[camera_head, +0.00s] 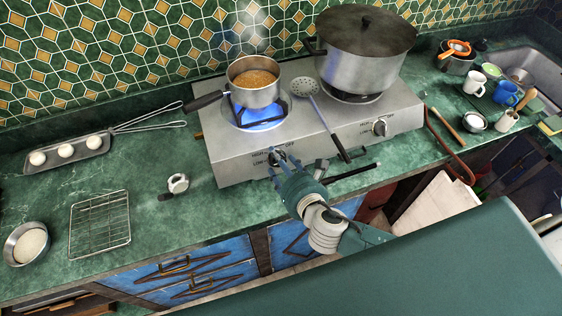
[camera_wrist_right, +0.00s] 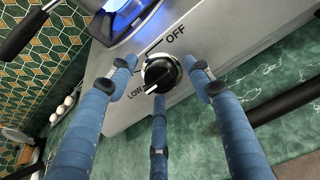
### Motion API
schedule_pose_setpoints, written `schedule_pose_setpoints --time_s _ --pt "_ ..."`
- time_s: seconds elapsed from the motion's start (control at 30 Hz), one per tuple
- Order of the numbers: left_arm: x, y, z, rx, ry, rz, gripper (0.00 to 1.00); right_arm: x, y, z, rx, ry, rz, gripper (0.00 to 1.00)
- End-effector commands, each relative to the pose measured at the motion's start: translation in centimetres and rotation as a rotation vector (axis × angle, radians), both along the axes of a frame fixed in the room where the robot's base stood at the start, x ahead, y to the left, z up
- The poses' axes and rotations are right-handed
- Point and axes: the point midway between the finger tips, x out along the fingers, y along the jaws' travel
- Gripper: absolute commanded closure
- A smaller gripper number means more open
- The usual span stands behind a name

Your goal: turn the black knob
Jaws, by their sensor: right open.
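The black knob (camera_wrist_right: 160,74) is on the sloped front of the gas hotplate (camera_head: 230,165), below the left burner. In the wrist view its white-marked grip points toward the LOW label. In the head view the knob (camera_head: 277,157) is partly hidden by my right gripper (camera_head: 290,170). The gripper's blue fingers are spread open around the knob in the wrist view, with gaps at the sides; contact by the lower finger cannot be told. A blue flame (camera_head: 262,124) burns under the left pan. My left gripper is not in view.
A saucepan (camera_head: 254,88) of brown liquid sits on the left burner, and a large pot (camera_head: 365,62) on the right one. A skimmer (camera_head: 318,108) lies between them, its handle overhanging the front. A second knob (camera_head: 380,127) is at right. The counter left of the hotplate has free room.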

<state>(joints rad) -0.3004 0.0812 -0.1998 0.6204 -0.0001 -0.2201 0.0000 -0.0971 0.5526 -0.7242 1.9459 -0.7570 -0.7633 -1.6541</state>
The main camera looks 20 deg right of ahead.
Motion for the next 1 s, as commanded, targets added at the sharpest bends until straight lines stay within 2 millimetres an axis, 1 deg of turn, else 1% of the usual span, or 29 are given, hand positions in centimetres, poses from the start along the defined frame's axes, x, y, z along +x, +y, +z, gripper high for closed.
schedule_pose_setpoints --time_s 0.07,0.1,0.27,0.3,0.67,0.87,1.0 --pt "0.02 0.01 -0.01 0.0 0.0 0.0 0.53 -0.01 0.0 -0.01 0.0 0.0 0.0 0.49" --pt "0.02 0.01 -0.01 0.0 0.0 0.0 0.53 -0.02 -0.01 0.0 0.0 0.0 0.0 0.53" --pt "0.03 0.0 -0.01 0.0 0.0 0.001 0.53 -0.03 -0.02 0.01 0.0 0.0 0.0 0.85" --pt "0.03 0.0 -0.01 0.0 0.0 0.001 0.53 -0.02 -0.04 0.02 0.0 0.0 -0.001 0.93" --pt "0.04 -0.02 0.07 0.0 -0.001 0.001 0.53 0.03 -0.05 0.13 0.037 -0.001 -0.024 0.94" --pt "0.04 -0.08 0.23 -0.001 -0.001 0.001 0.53 0.1 -0.07 0.26 0.132 -0.001 -0.083 0.94" --pt "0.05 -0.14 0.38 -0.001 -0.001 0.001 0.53 0.1 -0.08 0.26 0.233 0.003 -0.143 0.94"
